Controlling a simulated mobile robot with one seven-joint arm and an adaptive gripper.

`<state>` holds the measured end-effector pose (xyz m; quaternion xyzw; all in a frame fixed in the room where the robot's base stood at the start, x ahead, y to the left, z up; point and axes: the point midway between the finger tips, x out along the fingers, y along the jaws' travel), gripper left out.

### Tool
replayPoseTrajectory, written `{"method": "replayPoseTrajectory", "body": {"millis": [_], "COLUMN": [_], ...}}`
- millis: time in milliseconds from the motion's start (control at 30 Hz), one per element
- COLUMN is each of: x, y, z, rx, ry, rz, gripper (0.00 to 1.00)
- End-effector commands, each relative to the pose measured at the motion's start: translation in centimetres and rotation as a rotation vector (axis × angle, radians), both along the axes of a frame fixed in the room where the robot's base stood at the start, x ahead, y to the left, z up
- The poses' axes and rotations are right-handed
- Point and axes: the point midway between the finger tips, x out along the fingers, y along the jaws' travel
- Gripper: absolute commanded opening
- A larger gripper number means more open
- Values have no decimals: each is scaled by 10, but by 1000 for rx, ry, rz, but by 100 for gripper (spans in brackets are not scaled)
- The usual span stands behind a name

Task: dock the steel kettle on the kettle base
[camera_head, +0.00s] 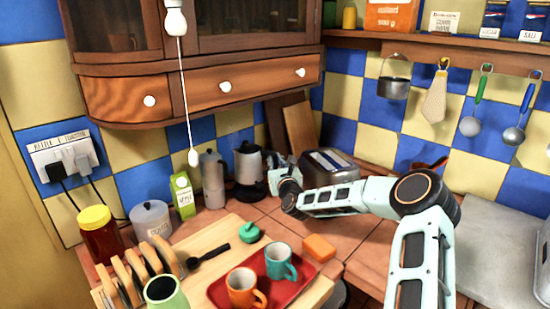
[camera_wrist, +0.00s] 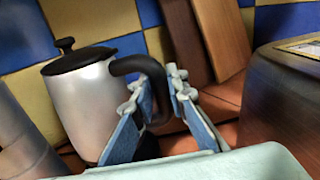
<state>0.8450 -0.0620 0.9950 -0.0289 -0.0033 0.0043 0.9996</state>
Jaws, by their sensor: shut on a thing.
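The steel kettle (camera_head: 248,167) stands upright in the back corner of the counter, with a black lid and black handle. It also shows in the wrist view (camera_wrist: 82,98). The black kettle base (camera_head: 252,193) shows as a dark disc directly under the kettle in the head view. I cannot tell whether the kettle is fully seated or slightly above it. My gripper (camera_wrist: 156,92) is shut on the kettle's black handle, on the right side of the body. The fingers hide part of the handle.
A toaster (camera_head: 328,166) stands close to the right of my gripper. A moka pot (camera_head: 212,180) and a green carton (camera_head: 183,198) stand left of the kettle. Cutting boards (camera_head: 300,130) lean behind. A red tray (camera_head: 222,291) with two mugs lies in front.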

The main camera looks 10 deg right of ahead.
Motion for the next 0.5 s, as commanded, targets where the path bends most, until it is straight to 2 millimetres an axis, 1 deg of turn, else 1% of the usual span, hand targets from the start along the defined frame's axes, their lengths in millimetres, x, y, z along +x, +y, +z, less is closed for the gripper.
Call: {"method": "replayPoseTrajectory", "body": {"millis": [100,233,333,500], "x": [1,1,0,0], "y": [0,0,0,0], "z": [-12,-22,-27,-29], "rx": [2,2,2,2], "ry": [-4,-5,-5,-6], "rz": [-1,-1,-1,-2], "gripper": [0,0,0,0]}}
